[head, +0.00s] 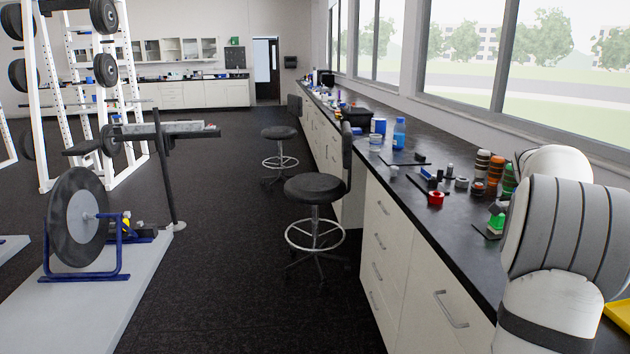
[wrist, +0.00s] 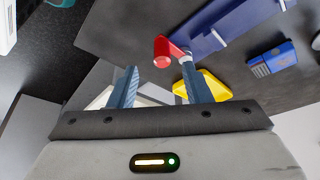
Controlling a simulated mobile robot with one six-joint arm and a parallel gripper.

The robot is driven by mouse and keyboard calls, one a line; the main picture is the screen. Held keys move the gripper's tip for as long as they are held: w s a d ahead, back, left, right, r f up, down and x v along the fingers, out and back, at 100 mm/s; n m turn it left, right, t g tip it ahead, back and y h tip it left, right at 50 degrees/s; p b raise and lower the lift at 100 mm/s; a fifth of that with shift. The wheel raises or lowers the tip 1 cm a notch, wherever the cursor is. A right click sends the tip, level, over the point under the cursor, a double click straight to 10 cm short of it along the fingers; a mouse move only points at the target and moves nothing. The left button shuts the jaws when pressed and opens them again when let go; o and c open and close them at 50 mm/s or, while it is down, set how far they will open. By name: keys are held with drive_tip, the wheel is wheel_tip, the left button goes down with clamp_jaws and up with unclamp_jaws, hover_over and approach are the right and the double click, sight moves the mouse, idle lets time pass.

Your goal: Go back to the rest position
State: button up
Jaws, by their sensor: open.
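My gripper (wrist: 158,84) shows in the wrist view with its two blue-grey fingers spread apart. Nothing is held between them. My gripper cannot be seen in the head view, where only part of my arm shows at the right edge. Just beyond the fingertips in the wrist view is a red part with a round end (wrist: 162,52). A yellow piece (wrist: 205,87) shows behind the right finger, partly hidden by it. I cannot tell how far the fingers are from these things.
A dark counter (head: 470,232) runs along the windows, with several bottles and small parts on it. A yellow tray (head: 619,316) is at the right edge. Stools (head: 316,188) stand beside the counter. Dark floor between is clear.

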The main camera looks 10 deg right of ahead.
drive_tip(key=a+r+n+t+p, duration=0.3)
drive_tip(key=a+n, duration=1.1)
drive_tip(key=a, duration=1.1)
drive_tip(key=s+a+f+n+t+y+p, duration=0.1)
drive_tip(key=s+a+f+n, duration=0.1)
drive_tip(key=s+a+n, duration=0.3)
drive_tip(key=s+a+f+n+t+y+p, duration=0.1)
drive_tip(key=s+a+f+n+y, duration=0.1)
drive_tip(key=s+a+n, duration=0.3)
drive_tip(key=a+f+n, duration=0.1)
drive_tip(key=a+n, duration=0.2)
drive_tip(key=a, duration=0.4)
drive_tip(key=shift+s+f+t, duration=0.2)
drive_tip(key=shift+s+t, duration=0.1)
drive_tip(key=shift+t, duration=0.1)
drive_tip(key=shift+c, duration=0.8)
